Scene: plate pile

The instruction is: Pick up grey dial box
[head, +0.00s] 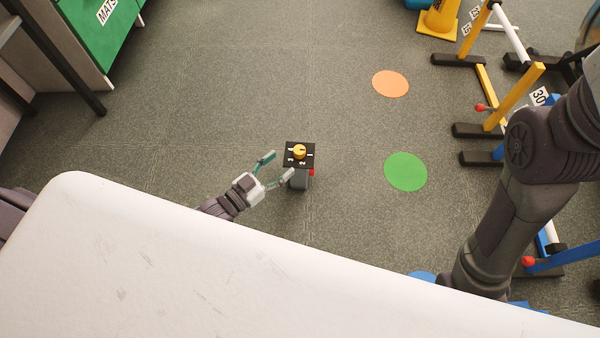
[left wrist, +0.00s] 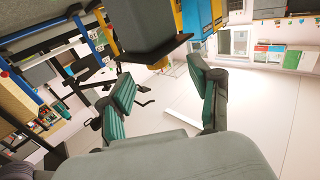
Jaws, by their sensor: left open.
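The grey dial box (head: 299,182) is near the middle of the head view, with a black marked top plate, a yellow knob and a bit of red on its right side. What supports it is hidden under it. My left gripper (head: 278,165) is open just left of the box, its green-padded fingers pointing toward it; the right-hand fingertip overlaps or nearly meets its left edge. Whether they touch cannot be told. In the left wrist view a dark grey block (left wrist: 145,22), apparently the box, lies above the open fingers (left wrist: 162,82). My right gripper is not in view.
A green cabinet (head: 100,38) stands at the upper left. Yellow and blue stands (head: 515,95) line the right side, with a yellow cone (head: 440,17) behind. Orange (head: 390,83) and green (head: 405,171) discs lie on the floor. The grey floor around the box is clear.

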